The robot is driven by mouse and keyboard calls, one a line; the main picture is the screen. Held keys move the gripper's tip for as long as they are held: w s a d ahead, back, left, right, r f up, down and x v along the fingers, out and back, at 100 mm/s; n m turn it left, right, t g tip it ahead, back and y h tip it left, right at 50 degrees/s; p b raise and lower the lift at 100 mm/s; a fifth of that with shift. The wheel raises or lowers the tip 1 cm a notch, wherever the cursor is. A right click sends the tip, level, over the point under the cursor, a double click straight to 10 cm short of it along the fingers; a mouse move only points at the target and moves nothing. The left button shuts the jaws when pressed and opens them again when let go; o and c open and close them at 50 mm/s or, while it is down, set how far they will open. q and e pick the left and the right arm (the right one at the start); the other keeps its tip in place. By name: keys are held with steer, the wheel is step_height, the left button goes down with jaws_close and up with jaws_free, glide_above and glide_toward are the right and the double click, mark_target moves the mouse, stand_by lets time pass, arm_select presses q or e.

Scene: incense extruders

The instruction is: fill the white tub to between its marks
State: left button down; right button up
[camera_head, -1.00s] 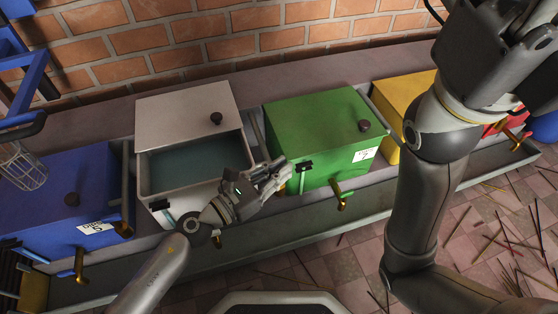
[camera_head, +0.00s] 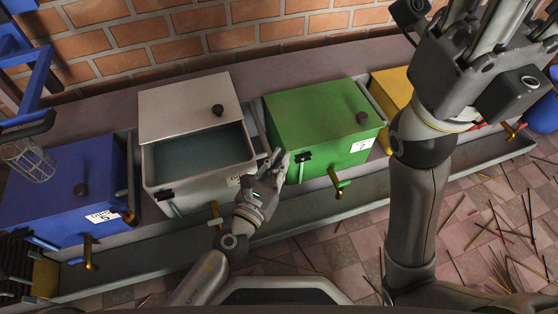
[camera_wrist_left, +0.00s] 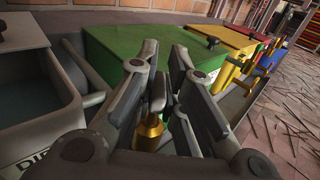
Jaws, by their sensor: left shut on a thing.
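The white tub (camera_head: 200,178) stands between the blue and green tubs, its lid (camera_head: 187,105) covering the back half. Blue-grey liquid (camera_head: 195,155) shows in the open front half. A teal sight tube (camera_head: 175,208) is at its front left; its marks are too small to read. A brass drain tap (camera_head: 216,212) is on its front. My left gripper (camera_head: 276,162) is at the tub's front right corner, shut on a brass tap (camera_wrist_left: 150,130) beside the tub; its fingers partly hide the tap. My right gripper (camera_head: 503,40) is raised at the top right, its fingertips cut off.
A blue tub (camera_head: 60,190) is left, a green tub (camera_head: 320,120) right, with a yellow tub (camera_head: 393,90) beyond. A trough (camera_head: 290,222) runs along the front. A wire basket (camera_head: 27,160) hangs at the far left. Loose sticks lie on the tiled floor (camera_head: 470,215).

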arm_select(q)
steer(key=c, duration=1.5)
jaws_free()
steer(key=v, duration=1.2)
